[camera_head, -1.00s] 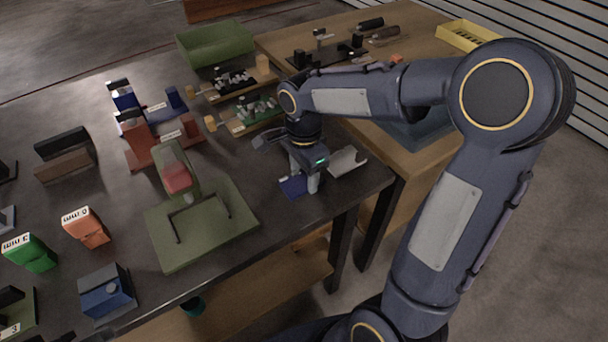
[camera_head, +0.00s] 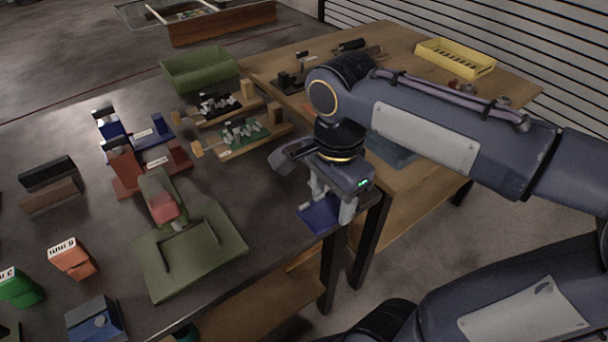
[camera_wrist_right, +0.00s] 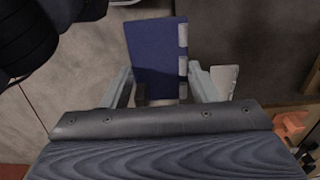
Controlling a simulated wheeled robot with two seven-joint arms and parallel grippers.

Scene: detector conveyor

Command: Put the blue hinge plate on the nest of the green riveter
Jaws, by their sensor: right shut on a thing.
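The blue hinge plate (camera_head: 319,217) is between the fingers of my right gripper (camera_head: 333,201), which is shut on it near the front right of the dark table. The plate also shows in the wrist view (camera_wrist_right: 155,50), flat side to the camera, with pale knuckles along its right edge and a finger on each side. It seems to be a little above the table. The green riveter (camera_head: 152,186) stands to the left, apart from the gripper. It has a red part under its head and a broad olive base (camera_head: 215,237) with dark rails; nothing lies between them. My left gripper is out of view.
A blue and a red riveter (camera_head: 125,170) stand behind the green one. Wooden-based fixtures (camera_head: 262,137) and a green bin (camera_head: 200,70) are at the back. A pale plate (camera_wrist_right: 226,80) lies near the gripper. The table between plate and green riveter is clear.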

